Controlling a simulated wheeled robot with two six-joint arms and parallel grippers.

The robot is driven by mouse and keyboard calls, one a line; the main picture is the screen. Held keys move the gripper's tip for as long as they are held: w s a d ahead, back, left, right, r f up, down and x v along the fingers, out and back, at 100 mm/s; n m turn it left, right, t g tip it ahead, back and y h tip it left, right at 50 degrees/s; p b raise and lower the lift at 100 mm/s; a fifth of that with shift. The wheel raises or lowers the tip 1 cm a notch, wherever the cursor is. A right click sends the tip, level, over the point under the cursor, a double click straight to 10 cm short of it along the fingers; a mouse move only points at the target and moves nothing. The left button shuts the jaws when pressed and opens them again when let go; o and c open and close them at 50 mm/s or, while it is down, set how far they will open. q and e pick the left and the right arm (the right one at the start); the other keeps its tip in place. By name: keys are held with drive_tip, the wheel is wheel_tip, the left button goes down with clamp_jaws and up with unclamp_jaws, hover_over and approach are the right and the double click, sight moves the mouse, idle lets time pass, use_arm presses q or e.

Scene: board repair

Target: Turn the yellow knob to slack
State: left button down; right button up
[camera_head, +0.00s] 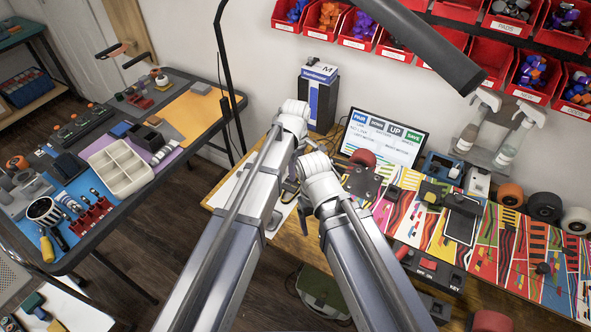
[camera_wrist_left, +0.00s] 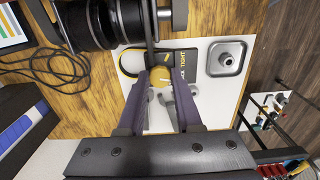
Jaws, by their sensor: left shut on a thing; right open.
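The yellow knob (camera_wrist_left: 158,76) shows in the left wrist view, at the end of a dark clamp over a white sheet. My left gripper (camera_wrist_left: 161,84) is shut on it, with one purple finger on each side. A dark label (camera_wrist_left: 184,65) beside the knob reads TIGHT; its other wording is partly hidden by a finger. In the head view the knob is hidden behind my arms. My left wrist (camera_head: 291,117) is above the left end of the workbench. My right gripper is at the end of the lower arm (camera_head: 322,180), open, its fingers mostly hidden.
A metal tray (camera_wrist_left: 227,56) lies right of the label, and black cable (camera_wrist_left: 45,62) lies on the wood at left. A screen (camera_head: 383,138) stands behind my right arm. A colourful striped board (camera_head: 500,250) covers the bench at right. A black lamp arm (camera_head: 430,45) hangs overhead.

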use_arm(q)
drive_tip(key=shift+m, duration=0.6)
drive_tip(key=c, duration=0.6)
unclamp_jaws()
drive_tip(key=shift+r, duration=0.1)
wheel_tip(320, 180, up, 8)
drive_tip(key=p, duration=0.8)
drive_tip(key=shift+f, duration=0.2)
